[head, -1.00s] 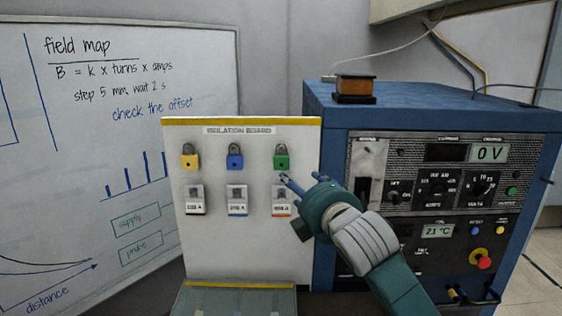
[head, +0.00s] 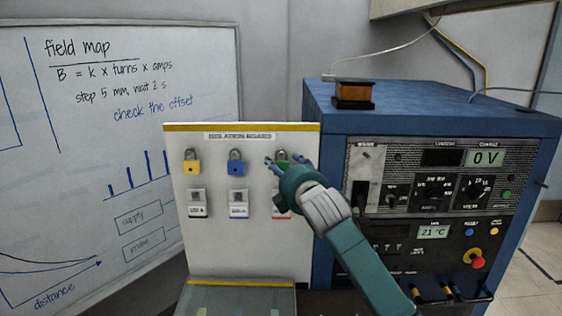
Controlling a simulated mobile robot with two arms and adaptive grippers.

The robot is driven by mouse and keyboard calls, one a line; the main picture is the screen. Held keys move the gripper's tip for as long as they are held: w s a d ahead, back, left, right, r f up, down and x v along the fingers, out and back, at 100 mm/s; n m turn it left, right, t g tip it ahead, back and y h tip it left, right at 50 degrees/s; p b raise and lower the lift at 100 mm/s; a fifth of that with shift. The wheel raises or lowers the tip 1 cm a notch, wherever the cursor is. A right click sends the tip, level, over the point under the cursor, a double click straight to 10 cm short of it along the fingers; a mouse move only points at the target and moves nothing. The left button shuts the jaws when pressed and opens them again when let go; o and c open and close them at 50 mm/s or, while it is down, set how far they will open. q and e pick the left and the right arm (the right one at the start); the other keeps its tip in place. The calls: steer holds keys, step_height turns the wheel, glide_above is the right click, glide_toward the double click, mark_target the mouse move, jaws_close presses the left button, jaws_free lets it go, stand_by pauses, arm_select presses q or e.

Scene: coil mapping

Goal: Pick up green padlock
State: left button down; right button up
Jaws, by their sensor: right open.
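The green padlock (head: 283,156) hangs at the right end of a row of padlocks on the white isolation board (head: 218,246). My right gripper (head: 276,163) is right at it, with its fingers open and one finger to each side of the padlock's body. The fingers and hand hide much of the padlock, and I cannot tell whether they touch it. My left gripper is not in view.
A yellow padlock (head: 192,164) and a blue padlock (head: 235,164) hang to the left. Switches sit below, such as the middle one (head: 238,200). A blue power supply cabinet (head: 420,105) stands close on the right. A whiteboard (head: 120,80) is behind at left.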

steer(key=shift+w, duration=0.15)
steer(key=c, duration=0.8)
steer(key=shift+d, duration=0.1)
steer(key=c, duration=0.4)
steer(key=shift+f, duration=0.1)
